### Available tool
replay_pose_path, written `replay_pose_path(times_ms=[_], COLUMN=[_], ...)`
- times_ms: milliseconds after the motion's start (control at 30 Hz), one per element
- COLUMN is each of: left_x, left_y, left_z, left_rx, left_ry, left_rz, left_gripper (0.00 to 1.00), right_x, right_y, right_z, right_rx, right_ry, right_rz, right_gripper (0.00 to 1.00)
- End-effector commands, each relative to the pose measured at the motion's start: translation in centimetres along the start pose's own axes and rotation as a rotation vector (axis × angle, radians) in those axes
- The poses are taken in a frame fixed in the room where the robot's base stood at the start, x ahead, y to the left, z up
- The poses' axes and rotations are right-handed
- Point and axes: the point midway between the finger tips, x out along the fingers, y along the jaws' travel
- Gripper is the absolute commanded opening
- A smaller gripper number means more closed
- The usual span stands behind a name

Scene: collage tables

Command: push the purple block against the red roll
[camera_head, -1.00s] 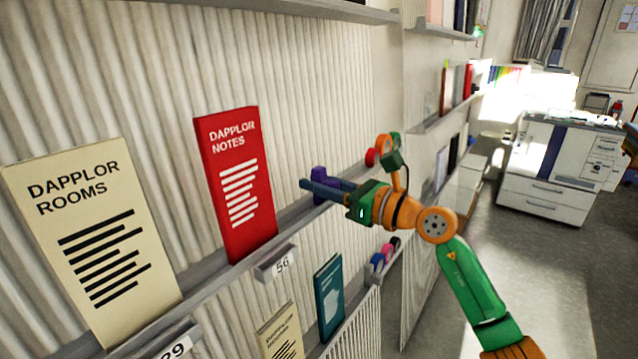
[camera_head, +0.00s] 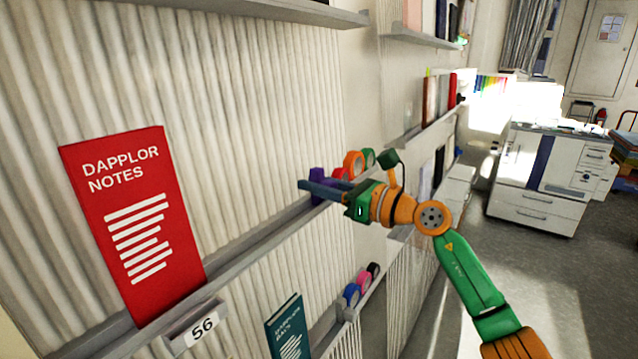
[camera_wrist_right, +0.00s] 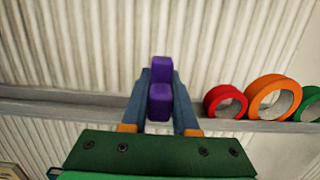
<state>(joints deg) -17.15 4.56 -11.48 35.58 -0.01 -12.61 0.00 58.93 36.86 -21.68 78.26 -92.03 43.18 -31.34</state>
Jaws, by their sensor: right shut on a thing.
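The purple block (camera_head: 317,174) is between the fingers of my right gripper (camera_head: 314,192), over the grey shelf ledge. In the head view the red roll (camera_head: 338,173) is partly hidden by the gripper. My left gripper is out of view.
An orange roll (camera_wrist_right: 273,98) and a green roll (camera_wrist_right: 309,105) stand right of the red one. A red booklet (camera_head: 135,225) leans on the same ledge at left. The ledge (camera_wrist_right: 60,108) left of the block is bare. More rolls (camera_head: 352,294) sit on a lower ledge.

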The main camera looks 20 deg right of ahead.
Motion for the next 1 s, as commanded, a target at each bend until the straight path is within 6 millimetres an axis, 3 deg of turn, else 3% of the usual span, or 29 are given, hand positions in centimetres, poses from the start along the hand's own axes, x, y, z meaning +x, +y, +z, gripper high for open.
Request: replay_pose_path(times_ms=[67, 100, 200, 500, 800, 1000], left_x=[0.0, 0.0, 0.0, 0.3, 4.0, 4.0], left_y=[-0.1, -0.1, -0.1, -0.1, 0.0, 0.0], left_z=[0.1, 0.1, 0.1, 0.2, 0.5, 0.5], left_rx=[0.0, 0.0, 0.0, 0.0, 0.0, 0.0], left_ry=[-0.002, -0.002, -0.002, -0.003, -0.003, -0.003], left_rz=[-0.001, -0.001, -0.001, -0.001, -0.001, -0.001], left_gripper=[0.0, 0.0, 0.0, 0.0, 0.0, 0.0], right_x=[0.0, 0.0, 0.0, -0.3, -6.1, -7.1], right_y=[0.0, 0.0, 0.0, 0.0, -0.1, 0.0], right_z=[0.0, 0.0, 0.0, -0.1, -0.6, 0.0], right_rx=[-0.001, -0.001, -0.001, -0.002, -0.004, -0.001], right_ry=[0.001, 0.0, 0.0, -0.001, 0.0, 0.0], right_rz=[0.0, 0.001, 0.001, -0.001, -0.002, 0.0], right_gripper=[0.0, 0.35, 0.57, 0.57, 0.57, 0.57])
